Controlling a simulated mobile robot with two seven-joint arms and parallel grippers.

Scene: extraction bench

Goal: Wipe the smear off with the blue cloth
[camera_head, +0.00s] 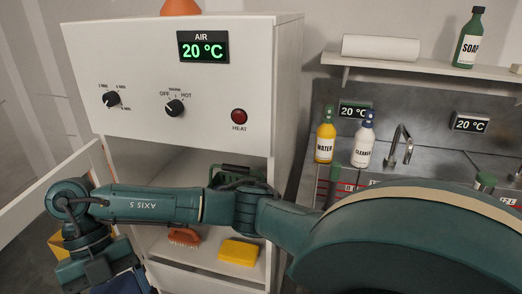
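A dark blue patch (124,284) shows at the bottom edge, beside my wrist. It may be the blue cloth, but it is cut off and I cannot tell whether it is held. One of my arms, apparently the right, reaches in from the right across the cabinet front and bends down at the lower left. Its fingertips are not visible, so I cannot tell whether that gripper is open or shut. My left gripper is not in view. I see no smear; my arm hides part of the cabinet and bench.
The white cabinet (140,70) has an open door (45,195) at left. Inside are a yellow sponge (239,252), a reddish brush (184,237) and a green rack (235,174).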

